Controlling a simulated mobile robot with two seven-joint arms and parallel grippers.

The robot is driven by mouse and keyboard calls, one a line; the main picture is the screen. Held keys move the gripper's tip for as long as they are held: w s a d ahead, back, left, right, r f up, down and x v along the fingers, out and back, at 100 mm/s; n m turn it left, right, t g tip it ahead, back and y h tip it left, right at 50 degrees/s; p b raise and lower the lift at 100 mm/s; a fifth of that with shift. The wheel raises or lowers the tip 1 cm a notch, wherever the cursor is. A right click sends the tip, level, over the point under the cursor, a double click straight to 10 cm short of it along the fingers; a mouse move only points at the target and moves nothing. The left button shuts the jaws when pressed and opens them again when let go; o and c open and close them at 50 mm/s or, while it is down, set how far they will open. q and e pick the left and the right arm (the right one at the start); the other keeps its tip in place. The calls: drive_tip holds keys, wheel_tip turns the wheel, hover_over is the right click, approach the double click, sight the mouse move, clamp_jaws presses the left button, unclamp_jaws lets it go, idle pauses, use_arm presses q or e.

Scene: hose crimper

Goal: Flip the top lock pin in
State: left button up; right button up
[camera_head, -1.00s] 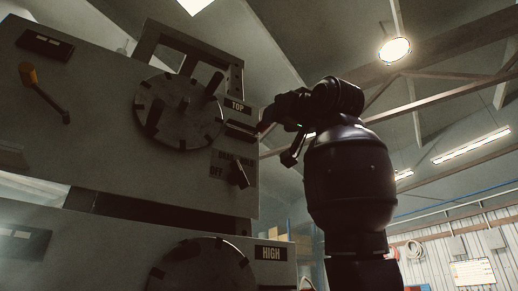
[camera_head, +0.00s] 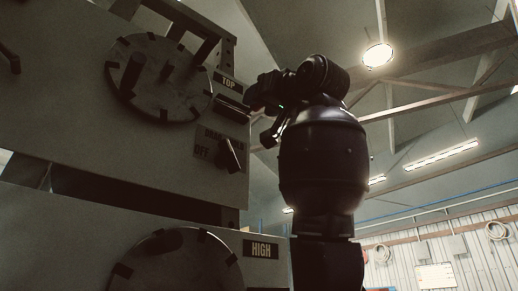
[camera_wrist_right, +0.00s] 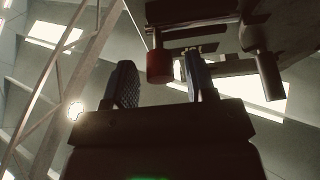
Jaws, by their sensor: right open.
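The grey machine's top panel (camera_head: 60,120) carries a round notched dial (camera_head: 160,78) and a TOP label (camera_head: 229,83). A dark bar-like pin (camera_head: 233,103) shows just below the label at the panel's right edge; its outer end meets the outline of my right gripper (camera_head: 258,101), and I cannot tell whether they touch. In the right wrist view my right gripper (camera_wrist_right: 160,85) is open, its two fingers well apart. A red cylinder (camera_wrist_right: 160,66) shows beyond the gap between them, with dark machine parts above. My left gripper is out of view.
A switch lever (camera_head: 231,154) with an OFF label sits below the pin. A lower panel with a HIGH label (camera_head: 261,250) and another round dial (camera_head: 180,265) lies beneath. Open room lies right of the machine, with a far wall (camera_head: 450,260) and ceiling lamps.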

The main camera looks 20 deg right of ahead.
drive_tip(key=shift+s, duration=0.1)
clamp_jaws()
drive_tip(key=a, duration=0.1)
drive_tip(key=s+a, duration=0.1)
drive_tip(key=a, duration=0.1)
drive_tip(key=shift+b, duration=0.35)
drive_tip(key=shift+c, duration=2)
unclamp_jaws()
drive_tip(key=o, duration=0.4)
drive_tip(key=shift+a, duration=0.3)
drive_tip(key=shift+d, duration=0.15)
drive_tip(key=shift+d, duration=0.1)
drive_tip(key=shift+f, duration=0.15)
